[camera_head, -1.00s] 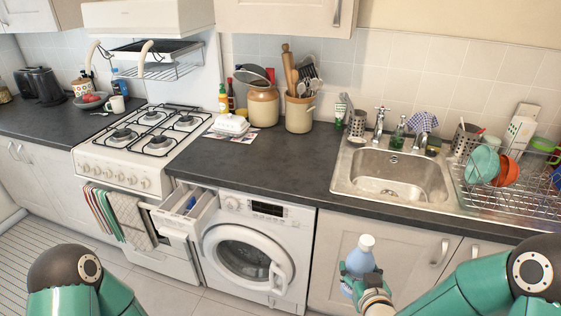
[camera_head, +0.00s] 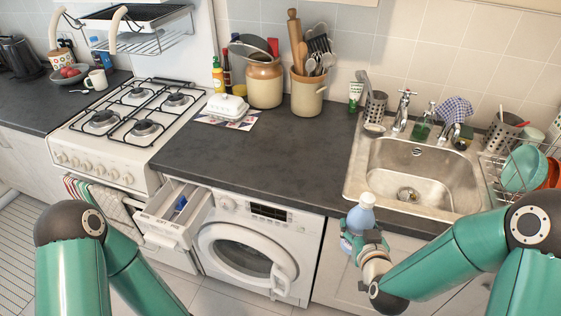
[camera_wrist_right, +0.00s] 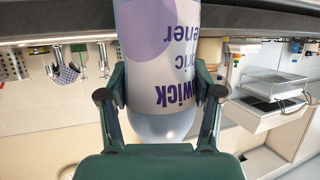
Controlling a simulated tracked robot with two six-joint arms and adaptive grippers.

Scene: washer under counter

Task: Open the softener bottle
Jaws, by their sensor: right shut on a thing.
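The softener bottle (camera_head: 359,219) is pale blue with a lilac label and a pale cap (camera_head: 367,199). It stands upright in the air in front of the cupboard below the sink. My right gripper (camera_head: 366,240) is shut on its body from the side, with the cap clear above the fingers. The right wrist view shows the bottle (camera_wrist_right: 165,60) between both fingers, its label upside down in the picture; the cap is out of that view. My left arm is at the left of the head view, and its gripper is not in view.
The washing machine (camera_head: 258,250) is below the counter, its detergent drawer (camera_head: 172,212) pulled out. The sink (camera_head: 415,170) is behind the bottle, with a dish rack (camera_head: 520,165) to its right.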

